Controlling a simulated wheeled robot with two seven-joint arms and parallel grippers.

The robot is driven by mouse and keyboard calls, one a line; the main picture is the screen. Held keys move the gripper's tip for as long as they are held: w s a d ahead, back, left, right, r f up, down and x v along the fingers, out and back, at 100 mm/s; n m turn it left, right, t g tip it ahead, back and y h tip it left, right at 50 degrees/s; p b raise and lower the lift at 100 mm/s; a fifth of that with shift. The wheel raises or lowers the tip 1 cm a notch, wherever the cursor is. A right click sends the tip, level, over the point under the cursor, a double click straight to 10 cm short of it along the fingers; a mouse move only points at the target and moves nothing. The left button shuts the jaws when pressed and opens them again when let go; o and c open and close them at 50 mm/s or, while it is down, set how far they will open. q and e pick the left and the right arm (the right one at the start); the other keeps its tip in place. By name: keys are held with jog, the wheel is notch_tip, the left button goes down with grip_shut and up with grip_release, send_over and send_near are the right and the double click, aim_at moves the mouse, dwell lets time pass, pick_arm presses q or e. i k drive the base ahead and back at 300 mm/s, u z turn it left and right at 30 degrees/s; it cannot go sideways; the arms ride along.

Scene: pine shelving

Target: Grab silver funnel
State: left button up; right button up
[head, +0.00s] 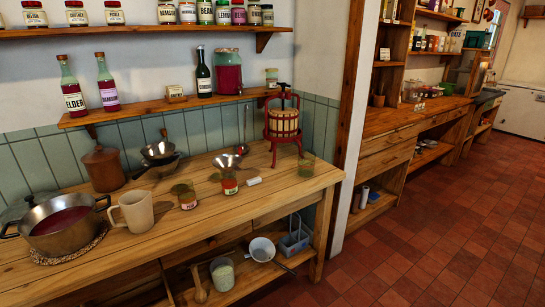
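A silver funnel (226,162) with a wide, shiny bowl is on the wooden worktable (270,202), right of the middle. It sits just above a small labelled jar (229,184); I cannot tell whether it rests in the jar's mouth or stands behind it. Neither of my grippers shows in the head view.
Near the funnel are a ladle (242,147), a red-framed press (284,122), another small jar (187,197) and a white block (254,181). A beige mug (135,210) and a large pot (58,224) stand left. A bottle shelf (150,108) hangs above. Open tiled floor (430,235) lies right.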

aim_at(227, 162)
jog(key=z, duration=0.2)
jog(key=k, duration=0.25)
jog(key=z, duration=1.05)
jog(key=k, duration=1.1)
jog(key=z, duration=0.65)
jog(key=i, duration=1.15)
jog(key=u, duration=0.45)
jog(key=i, duration=2.3)
jog(key=u, duration=0.8)
jog(key=i, duration=1.3)
jog(key=u, duration=1.85)
jog(key=i, duration=1.15)
jog(key=u, duration=1.05)
